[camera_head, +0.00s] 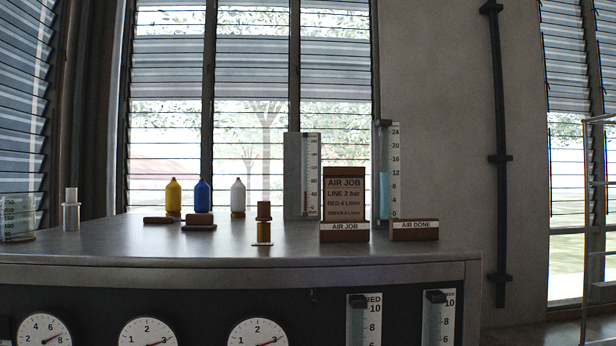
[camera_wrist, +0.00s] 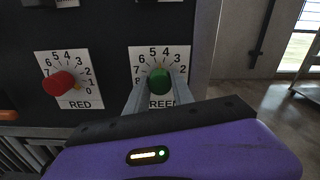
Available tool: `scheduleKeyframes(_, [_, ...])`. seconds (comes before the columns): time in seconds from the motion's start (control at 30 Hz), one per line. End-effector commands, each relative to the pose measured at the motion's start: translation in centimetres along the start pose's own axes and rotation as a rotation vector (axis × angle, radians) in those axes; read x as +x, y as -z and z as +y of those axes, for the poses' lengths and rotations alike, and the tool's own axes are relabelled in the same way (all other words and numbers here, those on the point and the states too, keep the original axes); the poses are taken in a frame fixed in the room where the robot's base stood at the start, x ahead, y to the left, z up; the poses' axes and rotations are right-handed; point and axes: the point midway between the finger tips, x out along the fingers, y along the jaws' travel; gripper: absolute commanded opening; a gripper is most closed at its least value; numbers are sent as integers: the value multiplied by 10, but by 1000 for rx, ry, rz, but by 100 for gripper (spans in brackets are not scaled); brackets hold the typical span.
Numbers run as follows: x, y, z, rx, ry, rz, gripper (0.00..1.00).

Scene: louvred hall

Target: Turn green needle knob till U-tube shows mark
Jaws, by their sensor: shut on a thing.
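The green needle knob (camera_wrist: 160,80) is on the dark panel in the wrist view, in front of a numbered white dial plate marked GREEN (camera_wrist: 178,56). My gripper (camera_wrist: 160,88) is shut on the green knob, with a finger on each side of it. The gripper hides the lower part of the plate. In the head view the U-tube (camera_head: 384,172) appears to be the tall scaled tube at the back right of the bench, with pale blue liquid in it; its mark cannot be made out. My gripper is not in the head view.
A red knob (camera_wrist: 60,84) on its own plate is left of the green one. The bench top (camera_head: 120,240) bears a brown AIR JOB sign (camera_head: 345,190), an AIR DONE block (camera_head: 414,230) and several bottles. Round gauges (camera_head: 146,333) and flow tubes (camera_head: 437,318) show below.

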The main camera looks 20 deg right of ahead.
Motion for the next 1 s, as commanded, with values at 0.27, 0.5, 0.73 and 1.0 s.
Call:
scheduleKeyframes(0.27, [0, 0, 0, 0, -1, 1, 54])
scheduleKeyframes(0.5, [-2, 0, 0, 0, 0, 1, 54])
scheduleKeyframes(0.73, [-26, 0, 0, 0, 0, 1, 54])
scheduleKeyframes(1.0, [-55, 1, 0, 0, 0, 1, 54])
